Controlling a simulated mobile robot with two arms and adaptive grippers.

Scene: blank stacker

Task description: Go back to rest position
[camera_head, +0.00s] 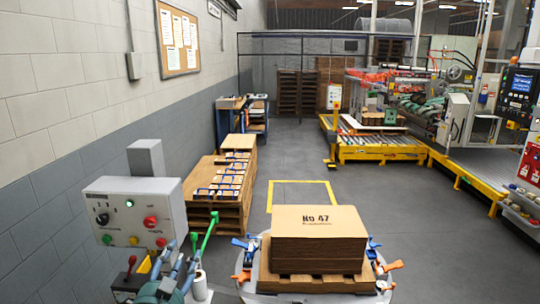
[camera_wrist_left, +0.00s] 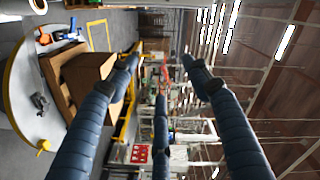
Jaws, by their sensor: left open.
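My left gripper (camera_head: 174,262) shows at the bottom left of the head view, just below a grey control box (camera_head: 133,215). Its blue-grey fingers are spread apart with nothing between them. In the left wrist view the open fingers (camera_wrist_left: 161,70) point away into the hall, and the picture is turned on its side. My right gripper is not in the head view. A stack of brown cardboard blanks (camera_head: 318,238) marked "No 47" sits on a wooden pallet (camera_head: 315,283) on a round pale table (camera_head: 249,291). The stack also shows in the left wrist view (camera_wrist_left: 90,77).
The control box has coloured buttons and a lit green lamp. Several pallets with blue-strapped stacks (camera_head: 222,185) line the left wall (camera_head: 60,120). A yellow-framed conveyor (camera_head: 380,150) and machine stand at the right. The grey floor (camera_head: 390,215) between is clear, with a yellow-marked square (camera_head: 302,182).

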